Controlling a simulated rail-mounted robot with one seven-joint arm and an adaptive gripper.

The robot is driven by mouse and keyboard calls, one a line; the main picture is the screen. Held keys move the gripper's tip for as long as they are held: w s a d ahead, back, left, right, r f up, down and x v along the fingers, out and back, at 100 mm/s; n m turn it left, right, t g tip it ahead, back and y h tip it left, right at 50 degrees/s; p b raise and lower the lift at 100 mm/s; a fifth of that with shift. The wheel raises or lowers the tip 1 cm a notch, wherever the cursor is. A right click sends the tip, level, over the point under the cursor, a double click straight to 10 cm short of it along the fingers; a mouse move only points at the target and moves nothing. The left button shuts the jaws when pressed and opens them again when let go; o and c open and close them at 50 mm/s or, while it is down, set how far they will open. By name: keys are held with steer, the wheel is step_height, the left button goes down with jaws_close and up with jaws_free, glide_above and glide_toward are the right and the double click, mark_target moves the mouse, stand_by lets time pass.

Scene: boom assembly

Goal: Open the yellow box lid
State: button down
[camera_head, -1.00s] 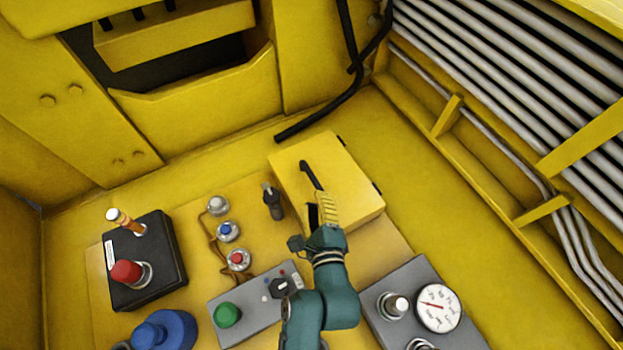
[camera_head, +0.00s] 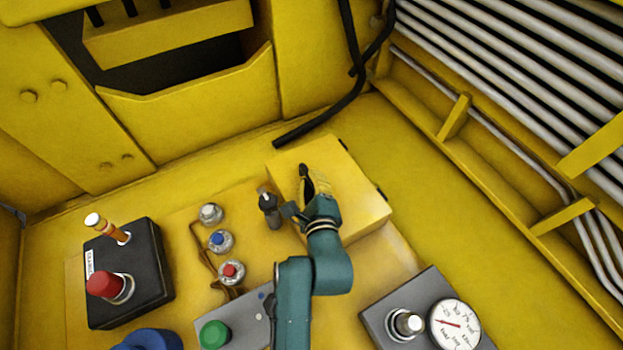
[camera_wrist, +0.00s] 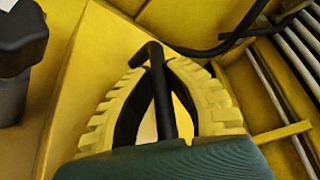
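The yellow box (camera_head: 355,185) sits on the panel, and its lid looks shut. A black hooked handle (camera_head: 306,178) stands on the lid and is partly hidden by my gripper (camera_head: 312,178). In the wrist view the handle (camera_wrist: 165,95) runs between my two yellow ribbed fingers (camera_wrist: 158,72) with their black inner pads. The fingertips lean in close on either side of the handle. I cannot tell whether they press on it.
A black knob (camera_head: 270,208) stands just left of the box. A black box with a red button (camera_head: 105,284), small buttons (camera_head: 220,241) and a gauge (camera_head: 455,324) surround it. A black hose (camera_head: 330,118) hangs behind. Yellow floor right of the box is clear.

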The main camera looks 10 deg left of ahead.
stand_by(0.3)
steer(key=shift+r+p, duration=0.25)
steer(key=shift+p, duration=0.3)
steer(key=shift+r, duration=0.1)
